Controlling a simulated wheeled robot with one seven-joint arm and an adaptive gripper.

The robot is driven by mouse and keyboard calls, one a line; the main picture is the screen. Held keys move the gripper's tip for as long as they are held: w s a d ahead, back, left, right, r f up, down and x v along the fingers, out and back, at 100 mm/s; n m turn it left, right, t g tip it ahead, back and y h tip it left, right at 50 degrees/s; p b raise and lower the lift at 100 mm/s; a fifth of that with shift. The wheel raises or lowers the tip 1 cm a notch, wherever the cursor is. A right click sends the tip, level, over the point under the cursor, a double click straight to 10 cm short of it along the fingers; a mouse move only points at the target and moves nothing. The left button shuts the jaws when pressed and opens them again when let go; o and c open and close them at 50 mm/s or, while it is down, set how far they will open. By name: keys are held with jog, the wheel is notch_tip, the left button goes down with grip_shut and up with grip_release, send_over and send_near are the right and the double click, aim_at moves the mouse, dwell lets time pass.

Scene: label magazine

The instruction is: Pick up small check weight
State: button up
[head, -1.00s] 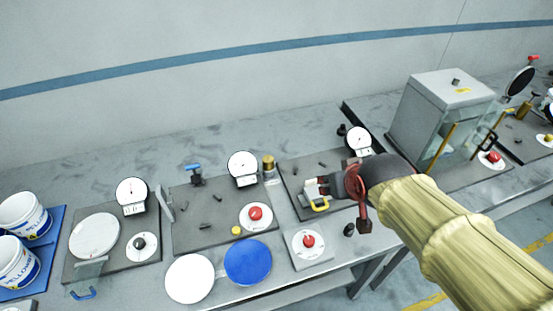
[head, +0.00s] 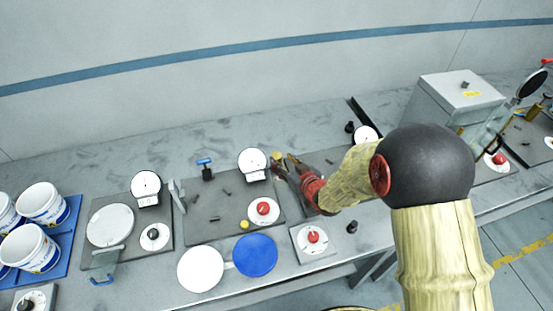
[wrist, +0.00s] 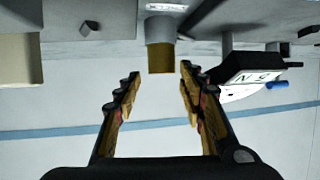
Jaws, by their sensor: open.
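A brass cylinder (head: 276,157), which I take for the small check weight, stands at the back of the bench beside a white dial. The wrist view is upside down; there the brass cylinder (wrist: 160,58) shows on a grey round base (wrist: 160,27). My gripper (head: 284,164) is at the cylinder in the head view and partly covers its surroundings. In the wrist view my gripper (wrist: 158,76) is open, with the cylinder just beyond and roughly centred between its fingertips. Nothing is held, and I see no contact.
A white dial (head: 252,160) stands close left of the cylinder. A dark mat (head: 215,205) bears small dark pieces, a yellow disc (head: 244,224) and a red-knobbed dial (head: 263,208). A glass-fronted cabinet (head: 455,100) stands right. The bench behind is clear.

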aim_at(278, 158)
jog(key=x, duration=0.2)
jog(key=b+x, duration=0.1)
jog(key=x, duration=0.1)
jog(key=shift+a+f, duration=0.25)
jog(key=shift+f, duration=0.05)
jog(key=shift+w+a+f, duration=0.1)
jog(key=shift+w+a, duration=0.1)
jog(key=shift+w, duration=0.3)
jog(key=c, duration=0.3)
jog(key=c, duration=0.7)
grip_shut()
